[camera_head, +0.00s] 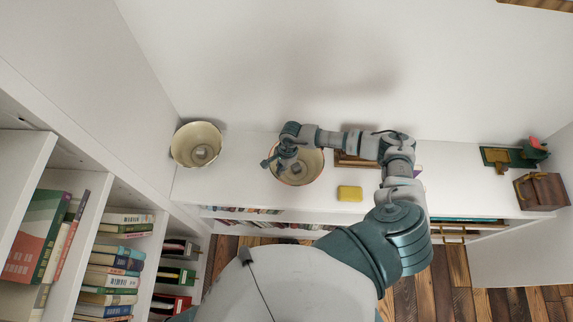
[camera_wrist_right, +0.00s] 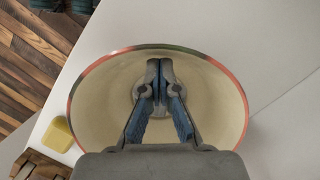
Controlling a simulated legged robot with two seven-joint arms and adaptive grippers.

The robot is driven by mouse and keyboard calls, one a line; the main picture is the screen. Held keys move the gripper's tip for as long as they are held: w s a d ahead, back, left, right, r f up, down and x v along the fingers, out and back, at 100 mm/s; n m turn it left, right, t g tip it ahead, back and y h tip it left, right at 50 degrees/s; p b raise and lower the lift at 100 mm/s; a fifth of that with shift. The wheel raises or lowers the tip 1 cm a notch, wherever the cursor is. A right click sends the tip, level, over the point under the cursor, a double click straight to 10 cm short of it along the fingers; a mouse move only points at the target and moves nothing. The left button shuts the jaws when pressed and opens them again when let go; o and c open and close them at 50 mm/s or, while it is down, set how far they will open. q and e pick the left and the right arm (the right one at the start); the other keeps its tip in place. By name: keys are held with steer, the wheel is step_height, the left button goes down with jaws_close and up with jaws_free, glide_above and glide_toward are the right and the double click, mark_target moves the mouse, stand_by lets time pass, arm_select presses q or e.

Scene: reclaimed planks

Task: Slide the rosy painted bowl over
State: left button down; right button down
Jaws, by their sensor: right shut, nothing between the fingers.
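The rosy painted bowl (camera_head: 312,168) stands upright on the white shelf top, cream inside with a reddish rim. It also fills the middle of the right wrist view (camera_wrist_right: 218,100), where its rim shows red and green stretches. My right gripper (camera_head: 285,160) is above the bowl's opening, pointing down into it. In the right wrist view its fingertips (camera_wrist_right: 160,68) are together and empty, in front of the bowl's inner bottom. I cannot tell whether they touch the bowl. My left gripper is not in view.
A second cream bowl (camera_head: 196,144) stands at the left end. A yellow block (camera_head: 350,193) lies right of the rosy bowl, near the front edge. A wooden frame-like item (camera_head: 350,159) is behind it. A wooden box (camera_head: 541,191) stands far right. Some clear shelf top separates the bowls.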

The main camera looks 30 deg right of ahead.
steer(key=shift+a, duration=0.15)
steer(key=v, duration=1.2)
